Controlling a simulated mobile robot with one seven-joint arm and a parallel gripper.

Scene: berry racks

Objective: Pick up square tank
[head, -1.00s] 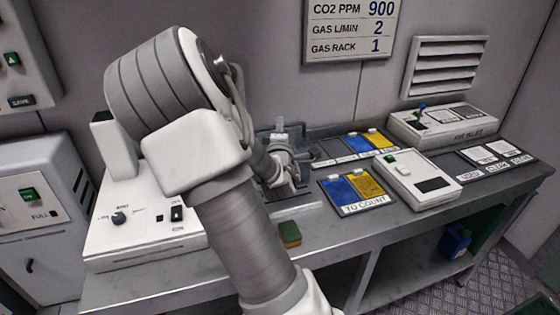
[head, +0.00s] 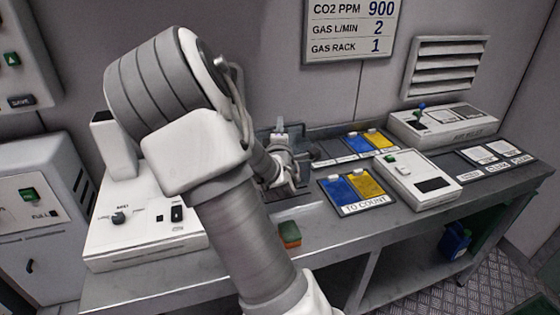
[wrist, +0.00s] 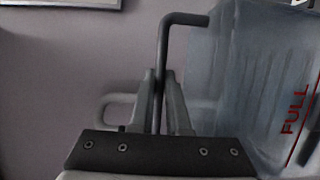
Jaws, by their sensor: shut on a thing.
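The square tank (wrist: 235,75) fills the right side of the wrist view. It is clear, pale blue and boxy, with a red FULL mark on its side, and looks tilted in this view. A dark bent rod handle (wrist: 166,45) stands at its left. My gripper (wrist: 160,80) is shut on this handle, with the rod running down between the two fingers. In the head view my gripper (head: 284,155) is small over the back of the bench, partly behind my arm. I cannot make out the tank in the head view.
The bench (head: 300,240) carries a white control box (head: 150,225) at left, a TO COUNT tray (head: 365,208) with blue and yellow cards, and a white device (head: 418,180) at right. A small green-and-orange block (head: 289,234) is near the front edge. A blue container (head: 455,242) sits below.

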